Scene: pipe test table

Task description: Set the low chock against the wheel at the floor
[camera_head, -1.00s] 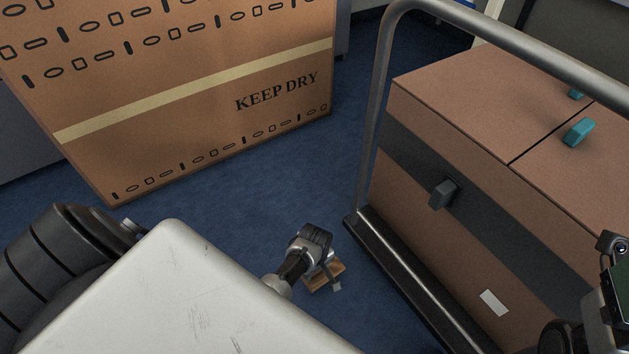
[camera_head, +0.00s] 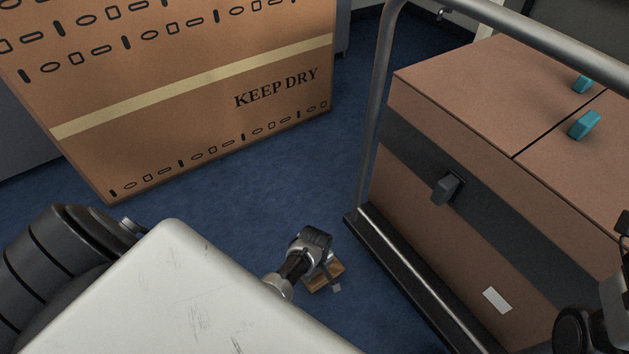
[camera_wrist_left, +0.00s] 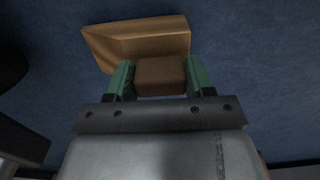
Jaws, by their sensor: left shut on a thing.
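The low chock is a tan wooden wedge (camera_wrist_left: 140,42) with a brown block grip (camera_wrist_left: 160,77). My left gripper (camera_wrist_left: 160,82) is shut on the block, with a green finger on each side. In the head view my left gripper (camera_head: 322,262) reaches down close to the blue floor, and part of the chock (camera_head: 322,281) shows under it. The gripper is left of the trolley's base edge (camera_head: 400,270), with a gap between. No wheel shows clearly; a dark rounded shape (camera_wrist_left: 10,65) at the left wrist view's edge may be one. My right gripper's fingers are out of view.
The trolley carries a large brown case (camera_head: 450,130) with a dark band, and has a grey tube handle (camera_head: 372,110). A big "KEEP DRY" carton (camera_head: 190,110) stands at the back left. Blue floor (camera_head: 240,200) lies open between them.

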